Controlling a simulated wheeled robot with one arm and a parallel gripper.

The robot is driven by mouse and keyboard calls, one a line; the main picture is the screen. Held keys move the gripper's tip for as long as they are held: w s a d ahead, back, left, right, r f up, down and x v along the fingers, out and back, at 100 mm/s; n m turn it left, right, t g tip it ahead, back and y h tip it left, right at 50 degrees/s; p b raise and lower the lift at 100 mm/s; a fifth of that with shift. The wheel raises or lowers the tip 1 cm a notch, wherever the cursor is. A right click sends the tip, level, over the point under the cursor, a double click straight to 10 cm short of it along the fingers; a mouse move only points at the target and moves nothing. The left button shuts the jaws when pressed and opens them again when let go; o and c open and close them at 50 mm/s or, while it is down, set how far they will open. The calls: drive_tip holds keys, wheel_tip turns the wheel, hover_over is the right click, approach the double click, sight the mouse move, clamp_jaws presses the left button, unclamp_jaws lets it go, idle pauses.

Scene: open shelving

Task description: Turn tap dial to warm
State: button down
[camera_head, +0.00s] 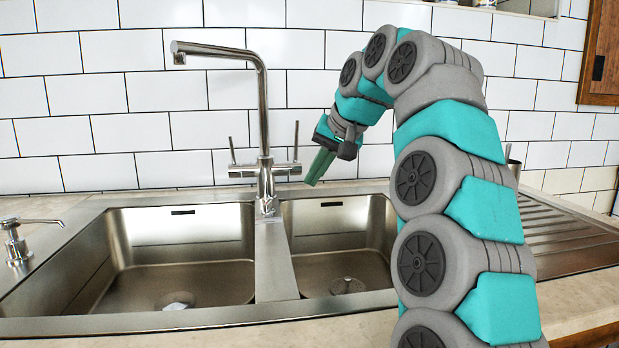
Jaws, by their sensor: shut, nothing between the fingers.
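The chrome tap (264,120) stands upright behind the divider of a double sink, with its spout pointing left. It has a thin upright lever on each side, a left lever (232,155) and a right lever (296,145). My gripper (314,178) is shut and empty, with its green fingers pointing down and slightly left. It is just right of the right lever in the picture. I cannot tell whether it touches the lever. No warm or cold marking shows on the tap.
The left basin (180,265) and right basin (340,240) are empty apart from their drains. A soap dispenser (17,245) stands at the far left. A white tiled wall (110,110) rises close behind the tap. My arm hides part of the draining board (565,235).

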sight(268, 208)
drive_tip(key=w+a+f, duration=0.1)
drive_tip(key=a+f, duration=0.1)
drive_tip(key=w+a+f, duration=0.1)
drive_tip(key=a+f, duration=0.1)
drive_tip(key=w+a+f, duration=0.1)
drive_tip(key=a+f, duration=0.1)
drive_tip(key=shift+w+a+f, duration=0.25)
drive_tip(key=shift+w, duration=0.1)
drive_tip(key=shift+w+a, duration=0.1)
drive_tip(key=shift+a, duration=0.45)
drive_tip(key=shift+w+d+p, duration=0.1)
drive_tip(key=shift+d+p, duration=0.05)
drive_tip(key=shift+p, duration=0.15)
